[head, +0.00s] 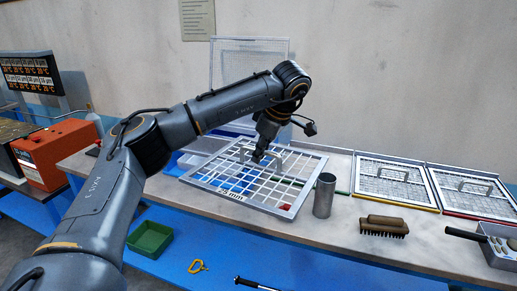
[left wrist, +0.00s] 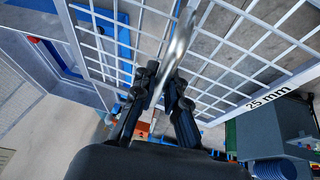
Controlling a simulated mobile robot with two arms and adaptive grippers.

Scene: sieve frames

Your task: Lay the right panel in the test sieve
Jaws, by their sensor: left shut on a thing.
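My left gripper (head: 262,152) is shut on the handle of a square wire-mesh panel (head: 293,206) marked 25 mm. The panel is held over the bench, slightly tilted. In the left wrist view, the gripper (left wrist: 162,82) has its fingers around the curved metal handle (left wrist: 180,45), with the mesh panel (left wrist: 252,104) behind. Two other handled mesh panels lie at the right, one with a yellow edge (head: 396,203) and one with a red edge (head: 480,213). I cannot clearly pick out the test sieve; the held panel covers part of the bench. My right gripper is not in view.
A metal cylinder (head: 324,196) stands close to the panel's right corner. A brush (head: 384,227) and a grey tray (head: 498,250) lie to the right. An upright mesh frame (head: 250,46) is behind. An orange box (head: 55,152) and green bin (head: 150,239) are left.

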